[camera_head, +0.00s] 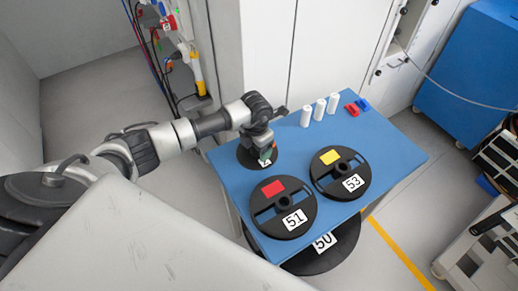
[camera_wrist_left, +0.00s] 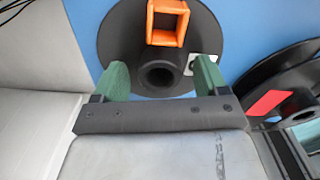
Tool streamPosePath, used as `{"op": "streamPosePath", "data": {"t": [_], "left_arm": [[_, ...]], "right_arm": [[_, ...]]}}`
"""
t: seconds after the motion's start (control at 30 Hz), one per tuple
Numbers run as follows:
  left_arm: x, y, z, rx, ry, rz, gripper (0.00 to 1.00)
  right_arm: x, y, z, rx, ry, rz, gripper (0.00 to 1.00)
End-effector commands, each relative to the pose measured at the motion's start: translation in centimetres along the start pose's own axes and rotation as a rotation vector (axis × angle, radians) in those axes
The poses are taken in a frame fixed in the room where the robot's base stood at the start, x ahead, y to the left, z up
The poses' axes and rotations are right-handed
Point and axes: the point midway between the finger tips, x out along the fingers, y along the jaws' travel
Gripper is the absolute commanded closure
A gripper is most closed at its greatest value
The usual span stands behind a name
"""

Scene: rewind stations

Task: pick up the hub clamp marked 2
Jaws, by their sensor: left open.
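A black round piece with a raised hollow hub lies at the left of the blue table, under my left gripper (camera_head: 265,156). I take this piece as the hub clamp (camera_head: 245,158); its white label is too small to read. In the left wrist view the hub clamp (camera_wrist_left: 118,40) shows its hub between the two green fingers of the open left gripper (camera_wrist_left: 161,76). An orange square frame (camera_wrist_left: 167,8) sits on its disc beyond the hub. Whether the fingers touch the hub cannot be told. My right gripper is not in view.
On the blue table (camera_head: 398,145) lie reel 51 (camera_head: 284,232) with a red patch and reel 53 (camera_head: 330,188) with a yellow patch. Several white cylinders (camera_head: 319,109) and small red (camera_head: 352,109) and blue pieces stand behind. Reel 50 (camera_head: 340,250) is below the front edge.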

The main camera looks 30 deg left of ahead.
Motion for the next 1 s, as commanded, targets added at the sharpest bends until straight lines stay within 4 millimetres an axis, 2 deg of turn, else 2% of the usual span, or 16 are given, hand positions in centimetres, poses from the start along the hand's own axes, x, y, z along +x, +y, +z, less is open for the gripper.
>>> {"op": "streamPosePath", "data": {"t": [0.13, 0.53, 0.83, 1.0], "left_arm": [[0.0, 0.0, 0.0, 0.000, 0.000, 0.000, 0.26], [0.0, 0.0, 0.0, 0.000, 0.000, 0.000, 0.88], [-0.3, 0.0, 0.1, 0.000, -0.002, 0.000, 0.89], [-1.4, 0.1, 0.1, 0.002, -0.005, 0.002, 0.89]], "right_arm": [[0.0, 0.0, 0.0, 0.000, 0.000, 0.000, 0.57], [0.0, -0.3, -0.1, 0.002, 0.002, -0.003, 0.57], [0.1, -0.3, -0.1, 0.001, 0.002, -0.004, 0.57], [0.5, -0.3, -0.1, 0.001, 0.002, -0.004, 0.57]]}}
